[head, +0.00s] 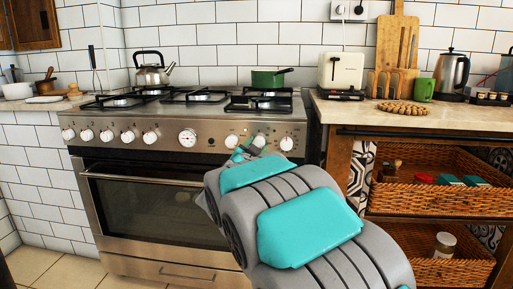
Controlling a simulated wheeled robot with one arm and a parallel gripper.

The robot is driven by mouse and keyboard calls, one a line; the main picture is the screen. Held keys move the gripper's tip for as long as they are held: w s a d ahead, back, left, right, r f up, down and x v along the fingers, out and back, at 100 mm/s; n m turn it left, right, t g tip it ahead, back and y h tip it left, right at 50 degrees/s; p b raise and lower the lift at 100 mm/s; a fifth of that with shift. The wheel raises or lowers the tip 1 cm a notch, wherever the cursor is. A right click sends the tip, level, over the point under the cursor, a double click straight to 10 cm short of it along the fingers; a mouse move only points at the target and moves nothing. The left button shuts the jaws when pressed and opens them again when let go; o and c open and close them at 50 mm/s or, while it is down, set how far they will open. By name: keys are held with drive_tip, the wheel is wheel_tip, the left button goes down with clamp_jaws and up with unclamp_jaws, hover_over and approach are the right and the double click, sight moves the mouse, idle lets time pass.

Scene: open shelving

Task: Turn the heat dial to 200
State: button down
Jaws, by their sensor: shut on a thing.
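The steel stove (105,180) stands ahead with a row of white dials along its front panel. A larger dial (187,138) sits near the panel's middle. Toward the right end are a dial (286,143) and another dial (259,141) close by my gripper. My grey and teal arm reaches in from the lower right. My gripper (241,153) is at the panel, shut on a dial just left of these two. The arm hides most of the fingers and the held dial. No numbers on the dials can be read.
The oven door with its handle (140,180) is below the panel. A kettle (151,70) and a green pot (268,79) stand on the hob. The wooden counter (400,116) at right holds a toaster (340,72), with wicker baskets (445,201) below.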

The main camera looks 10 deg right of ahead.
drive_tip(key=shift+r+m+g+b, duration=0.1)
drive_tip(key=shift+m+g+b, duration=0.3)
drive_tip(key=shift+m, duration=1.65)
drive_tip(key=shift+m+g+b, duration=0.1)
drive_tip(key=shift+m+b, duration=0.5)
drive_tip(key=shift+m, duration=1.45)
drive_tip(key=shift+c, duration=1.8)
unclamp_jaws()
drive_tip(key=v, duration=0.7)
drive_tip(key=shift+s+p, duration=0.3)
drive_tip(key=shift+s, duration=0.1)
drive_tip(key=shift+a+r, duration=0.1)
